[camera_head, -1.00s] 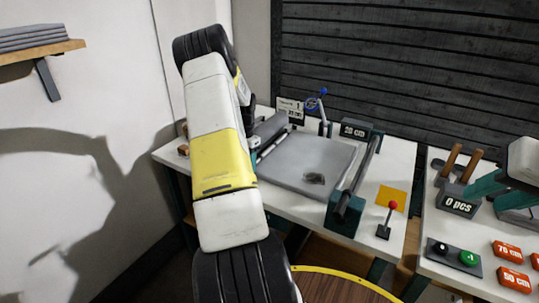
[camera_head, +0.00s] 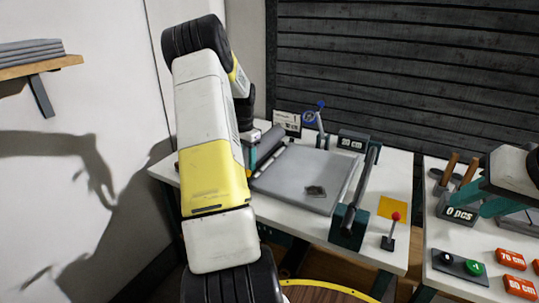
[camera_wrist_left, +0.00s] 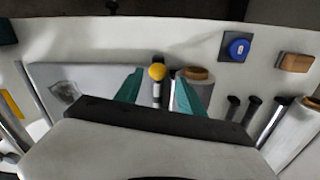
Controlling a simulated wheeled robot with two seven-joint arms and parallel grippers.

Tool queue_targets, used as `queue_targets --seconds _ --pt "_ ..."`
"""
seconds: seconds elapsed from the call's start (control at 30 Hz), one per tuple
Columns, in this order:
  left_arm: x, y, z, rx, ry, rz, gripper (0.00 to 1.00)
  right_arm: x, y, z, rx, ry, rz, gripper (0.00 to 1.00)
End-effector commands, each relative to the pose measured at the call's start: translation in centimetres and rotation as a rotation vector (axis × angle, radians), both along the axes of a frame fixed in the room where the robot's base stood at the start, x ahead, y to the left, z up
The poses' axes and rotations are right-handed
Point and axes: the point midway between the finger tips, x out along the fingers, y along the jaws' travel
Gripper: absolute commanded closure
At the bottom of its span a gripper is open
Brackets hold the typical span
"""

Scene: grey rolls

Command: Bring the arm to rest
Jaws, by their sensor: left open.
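My left gripper (camera_head: 254,160) is partly hidden behind my white and yellow left arm in the head view, over the left part of the white bench (camera_head: 300,222). In the left wrist view its two teal fingers (camera_wrist_left: 159,78) stand apart, with nothing held between them. Beyond them are a yellow knob (camera_wrist_left: 157,72) and a grey roll with a brown core (camera_wrist_left: 195,74); contact cannot be told. My right gripper (camera_head: 494,192) shows teal fingers at the right edge by the "0 pcs" box (camera_head: 459,213); whether they are open is unclear.
A grey cutting board (camera_head: 305,175) with a dark bar (camera_head: 358,190) lies on the bench. A red-knobbed lever (camera_head: 393,229) stands by the front. Green and black buttons (camera_head: 460,263) are at the right. A shelf (camera_head: 45,63) is on the left wall. Another roll (camera_wrist_left: 297,132) shows in the wrist view.

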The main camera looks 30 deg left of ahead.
Motion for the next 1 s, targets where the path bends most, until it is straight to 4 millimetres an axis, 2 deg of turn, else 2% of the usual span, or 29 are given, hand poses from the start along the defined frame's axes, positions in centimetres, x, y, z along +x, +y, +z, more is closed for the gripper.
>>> queue_targets --seconds 0.23,0.37,0.47,0.53,0.7,0.9,1.0 --pt "0.0 -0.2 0.3 0.001 -0.003 -0.001 0.54 0.0 0.0 0.0 0.000 0.000 0.000 0.64" --pt "0.0 -2.1 3.0 0.014 -0.030 -0.002 0.54 0.0 0.0 0.0 0.000 0.000 0.000 0.64" --pt "-0.6 -5.3 7.0 0.029 -0.072 0.005 0.54 0.0 0.0 0.0 0.000 0.000 0.000 0.64" --pt "-1.5 -8.1 10.2 0.036 -0.111 0.013 0.54 0.0 0.0 0.0 0.000 0.000 0.000 0.64" --pt "-5.3 -14.6 16.5 0.030 -0.209 0.043 0.54 0.0 0.0 0.0 0.000 0.000 0.000 0.64" --pt "-11.6 -21.2 21.3 -0.017 -0.328 0.085 0.54 0.0 0.0 0.0 0.000 0.000 0.000 0.64" --pt "-15.1 -24.0 22.7 -0.059 -0.387 0.109 0.54 0.0 0.0 0.0 0.000 0.000 0.000 0.64"
